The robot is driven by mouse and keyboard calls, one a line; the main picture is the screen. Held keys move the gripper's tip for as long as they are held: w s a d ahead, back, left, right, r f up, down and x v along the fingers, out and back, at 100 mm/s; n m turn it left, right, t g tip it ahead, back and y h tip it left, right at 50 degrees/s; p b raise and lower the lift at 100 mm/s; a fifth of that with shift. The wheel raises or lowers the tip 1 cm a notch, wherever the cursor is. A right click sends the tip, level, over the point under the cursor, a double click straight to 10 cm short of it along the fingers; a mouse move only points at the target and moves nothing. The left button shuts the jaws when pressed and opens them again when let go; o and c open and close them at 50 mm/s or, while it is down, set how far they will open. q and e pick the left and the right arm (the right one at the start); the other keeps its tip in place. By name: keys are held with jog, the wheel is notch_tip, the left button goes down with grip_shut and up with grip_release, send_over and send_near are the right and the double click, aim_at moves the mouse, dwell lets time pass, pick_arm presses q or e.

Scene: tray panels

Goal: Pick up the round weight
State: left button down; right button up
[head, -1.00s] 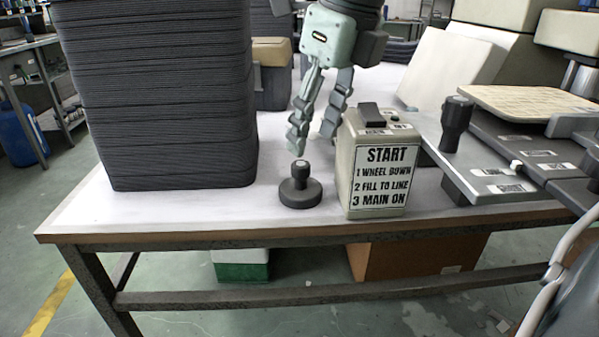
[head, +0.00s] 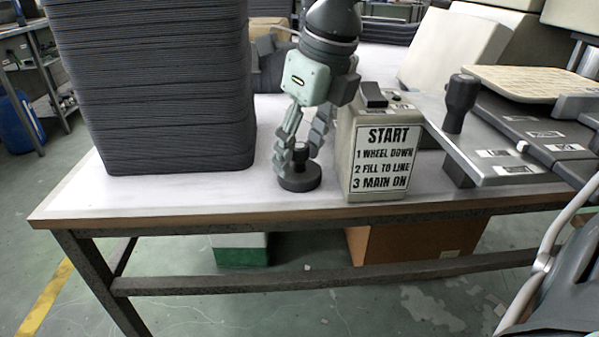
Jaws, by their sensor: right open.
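The round weight (head: 299,182), a dark disc with a short knob on top, stands upright on the white table top near its front edge. My right gripper (head: 299,155) points down at it from above, with its fingers on either side of the knob. The gripper is open; whether a finger touches the knob I cannot tell. The fingers partly hide the knob. My left gripper is not in view.
A tall stack of dark trays (head: 150,95) stands close on the left. A beige START box (head: 380,150) stands close on the right, with a grey machine with a black handle (head: 460,103) beyond it. The table's front edge (head: 300,212) is near.

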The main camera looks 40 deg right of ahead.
jog(key=shift+c, duration=0.4)
grip_shut()
jog(key=shift+r, duration=0.2)
